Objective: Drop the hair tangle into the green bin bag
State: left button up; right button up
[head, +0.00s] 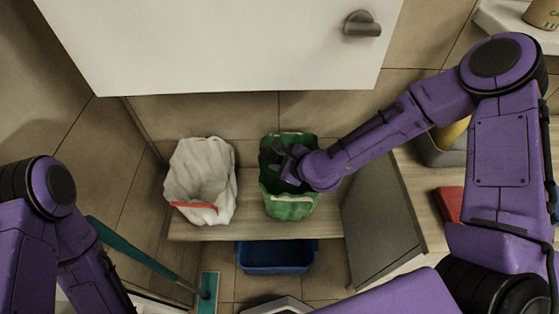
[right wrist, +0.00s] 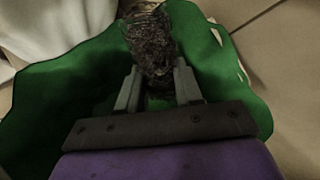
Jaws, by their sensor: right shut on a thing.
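The green bin bag (head: 292,207) stands open on a wooden shelf, right of a white bag. My right gripper (head: 278,158) reaches in over its mouth from the right. In the right wrist view, the right gripper (right wrist: 158,88) is shut on the hair tangle (right wrist: 150,45), a dark, matted clump between the two fingers. The green bag (right wrist: 62,90) spreads around and below the gripper in that view. In the head view the tangle is hard to make out against the dark gripper. My left arm is at the lower left, and its gripper is out of the picture.
A white bag (head: 200,175) with a red strip stands left on the shelf (head: 250,232). A blue basin (head: 276,258) sits below. A white cabinet door (head: 220,45) with a knob hangs above. A grey panel (head: 378,220) is to the right. A teal-handled tool (head: 140,255) leans at the left.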

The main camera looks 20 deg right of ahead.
jog(key=shift+w+f, duration=0.1)
jog(key=shift+f, duration=0.45)
jog(key=shift+r, duration=0.1)
jog(key=o, duration=1.1)
